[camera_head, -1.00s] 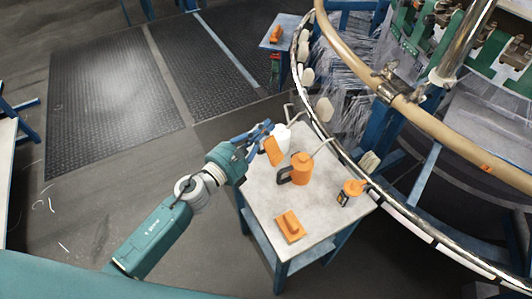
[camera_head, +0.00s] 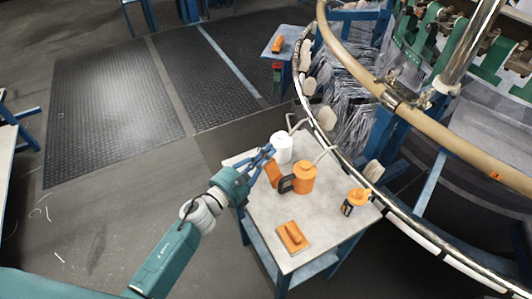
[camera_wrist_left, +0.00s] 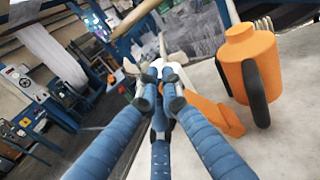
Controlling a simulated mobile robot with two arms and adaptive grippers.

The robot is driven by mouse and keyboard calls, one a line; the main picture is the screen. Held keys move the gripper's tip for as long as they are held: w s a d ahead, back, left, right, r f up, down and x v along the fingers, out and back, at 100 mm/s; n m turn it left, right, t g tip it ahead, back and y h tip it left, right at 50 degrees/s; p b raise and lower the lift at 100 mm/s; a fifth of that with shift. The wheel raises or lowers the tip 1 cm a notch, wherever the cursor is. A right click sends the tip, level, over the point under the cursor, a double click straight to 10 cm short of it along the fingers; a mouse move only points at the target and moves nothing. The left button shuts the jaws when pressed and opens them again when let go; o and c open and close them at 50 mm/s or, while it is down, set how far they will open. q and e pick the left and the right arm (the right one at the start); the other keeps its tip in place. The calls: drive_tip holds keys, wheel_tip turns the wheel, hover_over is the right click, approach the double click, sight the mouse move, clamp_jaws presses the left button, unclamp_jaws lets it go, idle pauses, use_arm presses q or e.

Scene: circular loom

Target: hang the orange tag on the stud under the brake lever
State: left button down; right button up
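My left gripper (camera_head: 268,153) has blue fingers drawn together at the tips, over the far left part of the small table. The orange tag (camera_head: 274,174) hangs tilted just below the fingertips, to the left of the orange can. In the left wrist view the fingers (camera_wrist_left: 160,85) converge, and the orange tag (camera_wrist_left: 218,116) shows on their right side. The fingers hide where they grip it. Pale bent rods (camera_head: 325,155) reach from the loom's rim over the table. I cannot make out the brake lever or its stud for certain. My right gripper is not in view.
The table (camera_head: 255,215) holds an orange can (camera_head: 305,177) with a dark handle, a white container (camera_head: 282,148), an orange-topped bottle (camera_head: 356,201) and an orange block on a plate (camera_head: 292,237). The loom's curved rim (camera_head: 345,160) borders it on the right. Open floor lies left.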

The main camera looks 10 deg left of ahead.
use_arm(q)
drive_tip(key=c, duration=1.9)
unclamp_jaws()
drive_tip(key=shift+f, duration=0.1)
drive_tip(key=shift+c, duration=0.2)
drive_tip(key=shift+r+p, duration=0.45)
drive_tip(key=shift+p, duration=0.1)
drive_tip(key=b+v, duration=0.1)
drive_tip(key=v, duration=1.1)
drive_tip(key=shift+f+b, duration=0.25)
drive_tip(key=shift+b, duration=0.15)
